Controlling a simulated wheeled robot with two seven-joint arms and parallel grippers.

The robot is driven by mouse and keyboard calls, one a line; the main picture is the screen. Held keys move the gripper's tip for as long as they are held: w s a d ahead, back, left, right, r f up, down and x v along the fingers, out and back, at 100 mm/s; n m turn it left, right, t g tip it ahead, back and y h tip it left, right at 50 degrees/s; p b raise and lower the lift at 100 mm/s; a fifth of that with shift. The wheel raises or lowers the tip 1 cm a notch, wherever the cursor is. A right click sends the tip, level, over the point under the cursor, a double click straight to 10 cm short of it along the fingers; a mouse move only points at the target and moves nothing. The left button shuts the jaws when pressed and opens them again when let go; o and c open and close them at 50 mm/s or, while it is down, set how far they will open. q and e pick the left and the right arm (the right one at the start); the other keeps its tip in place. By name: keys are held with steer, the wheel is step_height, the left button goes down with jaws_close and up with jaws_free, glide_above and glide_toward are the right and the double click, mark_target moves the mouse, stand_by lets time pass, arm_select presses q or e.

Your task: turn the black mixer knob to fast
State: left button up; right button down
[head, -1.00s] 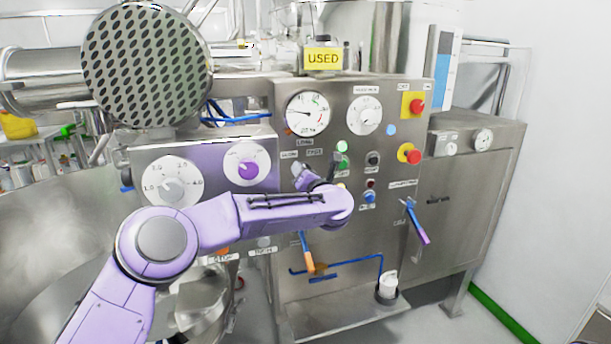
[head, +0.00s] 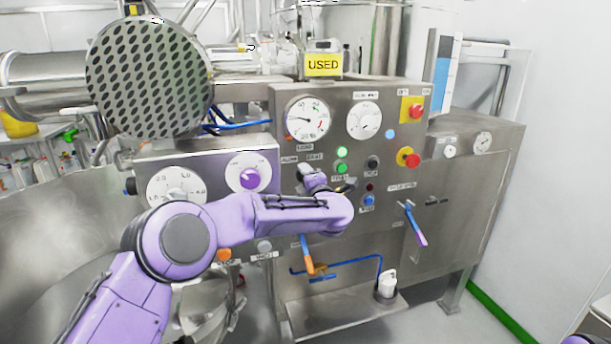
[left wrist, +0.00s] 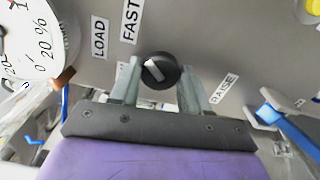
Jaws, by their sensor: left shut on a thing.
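The black mixer knob (left wrist: 160,70) is on the steel panel in the left wrist view, with a pale pointer mark across its face. My left gripper (left wrist: 158,82) has one finger on each side of it and is shut on it. The FAST label (left wrist: 130,18) is above and left of the knob in that view. In the head view my left gripper (head: 318,180) is at the panel just below the FAST label (head: 314,156), and it hides the knob. My right gripper is not in view.
Valve levers (head: 306,254) are below.

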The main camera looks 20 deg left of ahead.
arm_select(q)
steer(key=shift+m, duration=0.6)
steer(key=shift+f, duration=0.1)
steer(key=o, duration=1.1)
steer(key=shift+c, duration=0.2)
steer(key=shift+d, duration=0.1)
steer(key=b+v, duration=0.3)
steer(key=v, duration=0.7)
steer(key=shift+s+d, duration=0.2)
steer(key=shift+s, duration=0.05)
